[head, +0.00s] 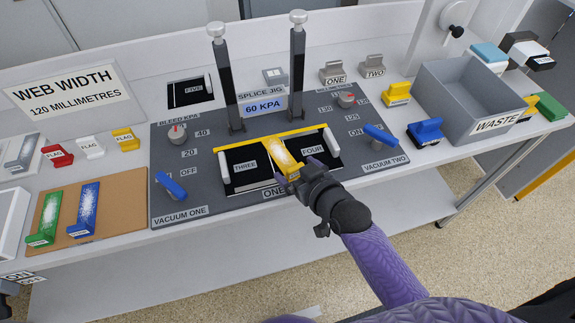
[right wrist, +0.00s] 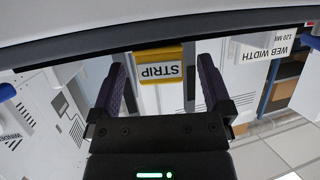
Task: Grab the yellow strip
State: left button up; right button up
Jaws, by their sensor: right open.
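The yellow strip (head: 283,152) lies on the splice jig (head: 217,142) between the black panels marked THREE (head: 233,178) and FOUR (head: 318,151). Its near end is a yellow tab. My right gripper (head: 297,176) is at this near end, open. In the right wrist view the tab, labelled STRIP (right wrist: 160,70), shows between the two spread fingers of my right gripper (right wrist: 162,75), with a gap on each side. The fingers partly hide the near edge of the jig in the head view. My left gripper is not in view.
Two tall posts (head: 298,75) rise behind the panels. Blue levers (head: 171,186) (head: 380,135) stand at both sides of the jig. A cork mat (head: 128,205) with green and blue strips lies left. A grey waste bin (head: 470,100) stands right.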

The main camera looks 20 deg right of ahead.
jog(key=shift+w+a+f, duration=0.1)
jog(key=shift+w+f, duration=0.1)
jog(key=shift+w, duration=0.15)
jog(key=shift+s+r, duration=0.1)
